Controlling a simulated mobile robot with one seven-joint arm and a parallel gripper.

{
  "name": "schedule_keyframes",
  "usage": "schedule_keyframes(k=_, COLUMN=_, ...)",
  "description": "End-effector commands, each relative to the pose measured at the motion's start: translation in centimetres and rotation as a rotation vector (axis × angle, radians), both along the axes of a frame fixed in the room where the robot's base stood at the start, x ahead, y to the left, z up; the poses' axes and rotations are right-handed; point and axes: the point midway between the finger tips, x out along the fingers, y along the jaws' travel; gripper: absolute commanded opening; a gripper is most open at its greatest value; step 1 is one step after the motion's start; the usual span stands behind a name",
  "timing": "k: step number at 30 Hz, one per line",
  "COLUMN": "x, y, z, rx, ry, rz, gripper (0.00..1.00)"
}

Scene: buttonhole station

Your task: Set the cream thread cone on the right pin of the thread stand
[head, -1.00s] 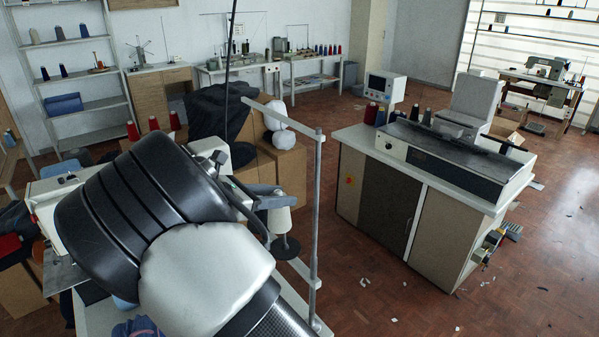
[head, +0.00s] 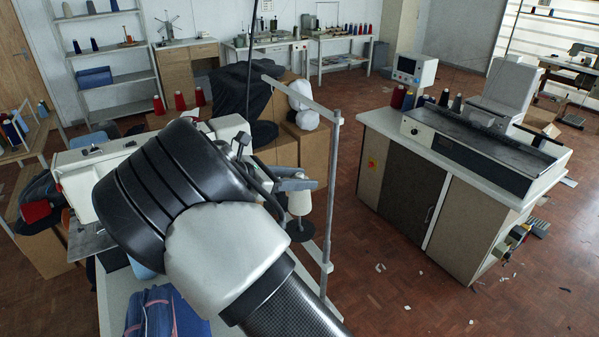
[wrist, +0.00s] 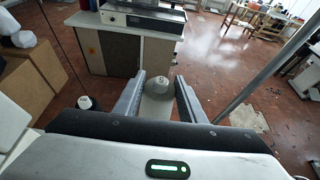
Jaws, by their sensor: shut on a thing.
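The cream thread cone (head: 299,203) is upright between the fingers of my gripper (head: 297,184), in the middle of the head view. In the wrist view the cone (wrist: 160,84) shows between the two grey fingers of my gripper (wrist: 160,90). The gripper is shut on it. A black disc (head: 301,232) of the thread stand lies just below the cone; I cannot tell whether they touch. The stand's grey pole (head: 330,200) rises to the right of the cone. A second pale cone (wrist: 85,102) stands to the left in the wrist view. The pin tips are hidden.
The stand's crossbar (head: 300,92) reaches left from the pole top. A white sewing machine (head: 90,180) is at the left, behind my arm. A cabinet (head: 420,190) with a grey machine stands at right. Open floor (head: 390,290) lies between.

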Motion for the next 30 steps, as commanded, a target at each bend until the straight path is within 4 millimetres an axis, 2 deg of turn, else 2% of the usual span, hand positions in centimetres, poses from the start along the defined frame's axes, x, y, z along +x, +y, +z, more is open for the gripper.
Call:
schedule_keyframes(k=1, x=0.0, y=0.0, z=-0.8, rx=-0.001, ry=0.000, rz=0.000, gripper=0.00)
schedule_keyframes(k=12, x=0.0, y=-0.1, z=-3.8, rx=-0.002, ry=-0.001, rz=-0.001, gripper=0.00)
schedule_keyframes(k=22, x=0.0, y=-0.1, z=-5.8, rx=-0.001, ry=0.000, rz=-0.001, gripper=0.00)
schedule_keyframes(k=30, x=0.0, y=0.0, z=-6.4, rx=-0.001, ry=0.000, rz=-0.001, gripper=0.00)
